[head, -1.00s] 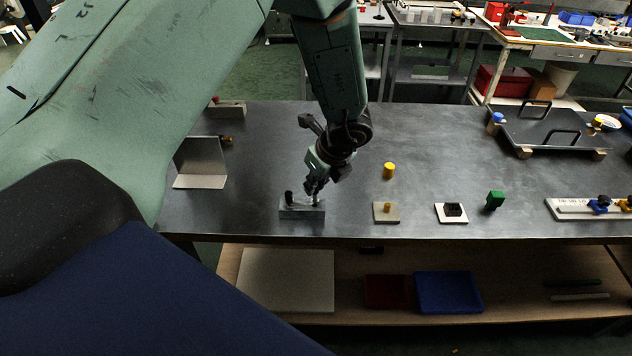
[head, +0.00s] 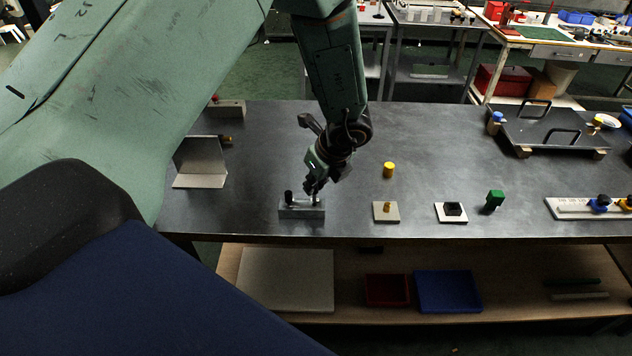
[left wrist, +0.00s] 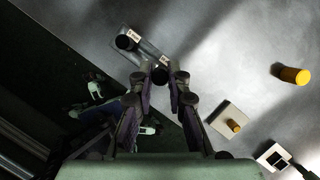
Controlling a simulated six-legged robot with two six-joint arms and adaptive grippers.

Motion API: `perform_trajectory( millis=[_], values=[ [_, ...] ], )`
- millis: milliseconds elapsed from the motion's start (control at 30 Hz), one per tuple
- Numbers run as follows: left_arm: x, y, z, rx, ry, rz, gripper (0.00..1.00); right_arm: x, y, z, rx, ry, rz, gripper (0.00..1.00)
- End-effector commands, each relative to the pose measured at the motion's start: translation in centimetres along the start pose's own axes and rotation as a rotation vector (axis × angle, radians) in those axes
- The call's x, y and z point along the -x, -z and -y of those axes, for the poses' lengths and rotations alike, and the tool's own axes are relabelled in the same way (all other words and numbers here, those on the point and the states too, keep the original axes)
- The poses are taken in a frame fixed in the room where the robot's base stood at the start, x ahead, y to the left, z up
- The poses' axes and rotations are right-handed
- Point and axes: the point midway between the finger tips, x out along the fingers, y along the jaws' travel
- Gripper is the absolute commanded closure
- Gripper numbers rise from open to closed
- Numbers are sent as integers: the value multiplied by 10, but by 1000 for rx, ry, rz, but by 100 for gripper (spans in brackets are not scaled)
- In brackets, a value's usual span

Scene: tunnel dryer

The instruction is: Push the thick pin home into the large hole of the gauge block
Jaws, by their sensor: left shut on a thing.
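The gauge block (head: 302,212) is a low grey metal block near the table's front edge. It also shows in the left wrist view (left wrist: 150,52), with small white labels on top. A black-topped pin (head: 288,197) stands upright at its left end, also visible in the left wrist view (left wrist: 126,41). My left gripper (head: 313,188) is over the block's right end, its fingers shut on a dark-topped pin (left wrist: 160,75). The pin's pale shank shows just above the block. The fingers hide the hole, so its depth cannot be told. My right gripper is not in view.
A bent metal plate (head: 200,165) stands left. The table behind the block is mostly clear.

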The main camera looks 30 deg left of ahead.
Motion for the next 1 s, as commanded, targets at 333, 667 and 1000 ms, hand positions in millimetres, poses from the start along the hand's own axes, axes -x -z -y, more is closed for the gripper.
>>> perform_trajectory(
  millis=[333, 667, 1000],
  values=[
    [0, -1, 1, 0, 0, 0, 100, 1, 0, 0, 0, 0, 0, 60],
    [-5, 1, 1, 0, 0, 0, 100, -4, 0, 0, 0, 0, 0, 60],
    [-12, 4, 1, 0, 0, 0, 100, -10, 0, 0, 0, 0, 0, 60]
  ],
)
